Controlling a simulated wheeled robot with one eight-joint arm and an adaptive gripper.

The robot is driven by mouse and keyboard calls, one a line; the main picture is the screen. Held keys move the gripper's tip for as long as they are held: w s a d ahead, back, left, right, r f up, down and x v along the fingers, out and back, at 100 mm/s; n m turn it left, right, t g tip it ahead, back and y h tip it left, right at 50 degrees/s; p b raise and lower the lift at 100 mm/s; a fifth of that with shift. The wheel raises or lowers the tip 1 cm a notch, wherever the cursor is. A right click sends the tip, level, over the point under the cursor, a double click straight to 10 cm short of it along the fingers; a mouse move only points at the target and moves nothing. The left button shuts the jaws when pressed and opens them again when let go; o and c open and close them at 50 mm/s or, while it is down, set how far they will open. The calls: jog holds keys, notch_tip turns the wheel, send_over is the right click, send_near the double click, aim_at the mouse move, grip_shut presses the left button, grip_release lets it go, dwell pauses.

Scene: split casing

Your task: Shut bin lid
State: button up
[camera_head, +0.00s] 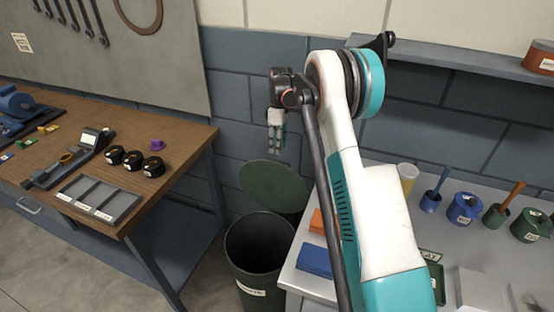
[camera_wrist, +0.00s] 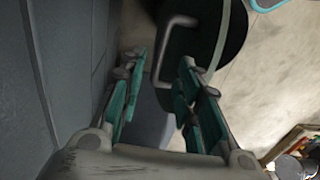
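The bin (camera_head: 262,247) is a dark green round container with a white label, standing on the floor between the two tables. Its green round lid (camera_head: 273,186) is open, tilted up at the back of the bin near the wall. My gripper (camera_head: 277,147) points down above the lid, apart from it in the head view. In the wrist view my gripper (camera_wrist: 163,58) has its teal fingers spread, with nothing held. A grey U-shaped handle (camera_wrist: 180,20) on a dark round surface, apparently the lid, shows beyond and between the fingertips. Whether the fingers touch it cannot be told.
A wooden workbench (camera_head: 172,135) with black rings and a grey tray stands left of the bin. A grey table (camera_head: 395,170) with blue and green pots and blocks stands right. The blue-grey wall (camera_head: 233,95) is close behind the lid. A shelf (camera_head: 470,58) hangs at upper right.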

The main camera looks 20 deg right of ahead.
jog(key=shift+s+a+f+b, duration=0.15)
jog(key=shift+f+b, duration=0.2)
jog(key=shift+f, duration=1)
jog(key=shift+s+a+f+b, duration=0.1)
jog(key=shift+f+b, duration=0.2)
jog(key=shift+f, duration=1.05)
jog(key=shift+c, duration=0.6)
grip_shut()
